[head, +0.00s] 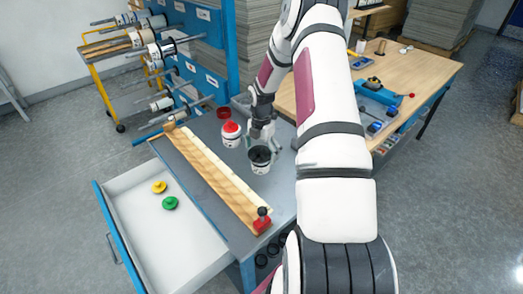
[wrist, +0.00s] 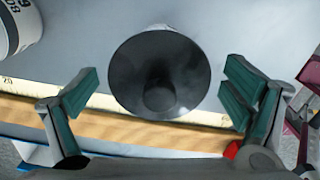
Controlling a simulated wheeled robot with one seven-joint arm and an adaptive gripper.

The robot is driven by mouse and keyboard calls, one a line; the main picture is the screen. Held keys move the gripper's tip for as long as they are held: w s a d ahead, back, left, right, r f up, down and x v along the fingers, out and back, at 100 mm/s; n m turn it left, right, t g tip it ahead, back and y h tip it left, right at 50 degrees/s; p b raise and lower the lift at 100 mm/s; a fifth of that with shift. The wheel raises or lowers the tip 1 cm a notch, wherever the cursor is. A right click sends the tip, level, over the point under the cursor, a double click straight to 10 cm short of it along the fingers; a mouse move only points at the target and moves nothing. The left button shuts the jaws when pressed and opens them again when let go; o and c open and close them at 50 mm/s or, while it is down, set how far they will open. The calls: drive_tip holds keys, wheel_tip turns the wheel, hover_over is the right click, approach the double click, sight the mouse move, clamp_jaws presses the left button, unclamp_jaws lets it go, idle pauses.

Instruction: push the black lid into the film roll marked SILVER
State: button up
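The black lid (head: 261,155) sits at the top of a white roll (head: 260,169) on the grey bench top. In the wrist view the round black lid (wrist: 160,75) with its central knob lies between my fingers. My gripper (head: 263,146) is above it, and its green-padded fingers (wrist: 162,88) are spread with a gap on each side of the lid. The lid hides most of the roll beneath it, so I cannot tell how deep it sits. No SILVER marking is readable.
A white roll with a red lid (head: 231,133) stands to the left, and a red ring (head: 223,113) lies behind it. A wooden board with a ruler (head: 215,172) runs along the bench. The open drawer (head: 150,233) holds a yellow lid (head: 159,187) and a green lid (head: 170,203).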

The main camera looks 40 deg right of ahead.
drive_tip(key=shift+d+r, duration=0.1)
drive_tip(key=shift+r, duration=0.1)
drive_tip(key=shift+r, duration=0.25)
wheel_tip(320, 180, up, 11)
drive_tip(key=shift+r, duration=0.15)
idle(0.3)
drive_tip(key=s+a+r+m+t+h, duration=0.1)
drive_tip(key=s+a+r+m, duration=0.3)
drive_tip(key=a+r, duration=0.6)
drive_tip(key=s+a+r+m+t+h, duration=0.1)
drive_tip(key=s+a+r+m, duration=0.1)
drive_tip(key=a+r+m, duration=0.55)
drive_tip(key=s+a+r+m+t+y, duration=0.1)
drive_tip(key=s+a+r+m, duration=0.3)
drive_tip(key=s+a, duration=0.3)
drive_tip(key=s+a+r+m+t+y, duration=0.1)
drive_tip(key=s+a+r+m+t, duration=0.1)
drive_tip(key=s+a+r+m, duration=0.2)
drive_tip(key=s+a+r, duration=0.1)
drive_tip(key=s+a, duration=0.2)
drive_tip(key=s, duration=0.2)
drive_tip(key=shift+s+t, duration=0.3)
drive_tip(key=shift+s, duration=0.1)
